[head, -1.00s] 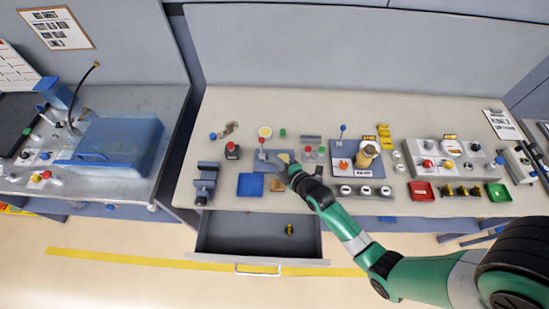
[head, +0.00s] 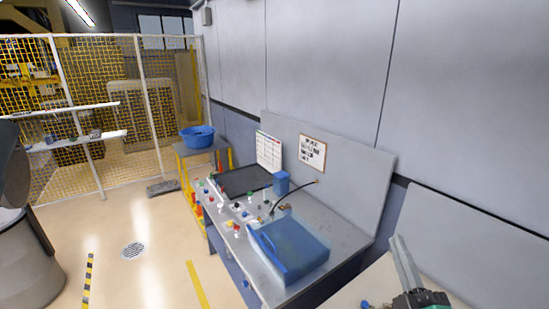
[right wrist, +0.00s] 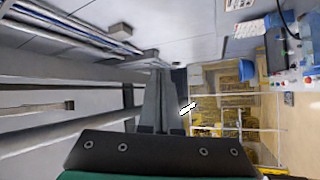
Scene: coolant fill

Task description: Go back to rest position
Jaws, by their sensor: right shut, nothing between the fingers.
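My right gripper (head: 403,262) is at the lower right of the head view, raised in front of the grey wall panel. Its two grey fingers point up, lie together and hold nothing. In the right wrist view the shut fingers (right wrist: 158,85) stand in the middle, with nothing between them. My left gripper is not in either view.
A grey bench (head: 345,240) carries a blue box (head: 290,248), a black tray and several small knobs. A blue basin (head: 197,137) sits on a stand beyond it. Yellow mesh fencing (head: 85,110) stands at the back left. The floor between is mostly clear.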

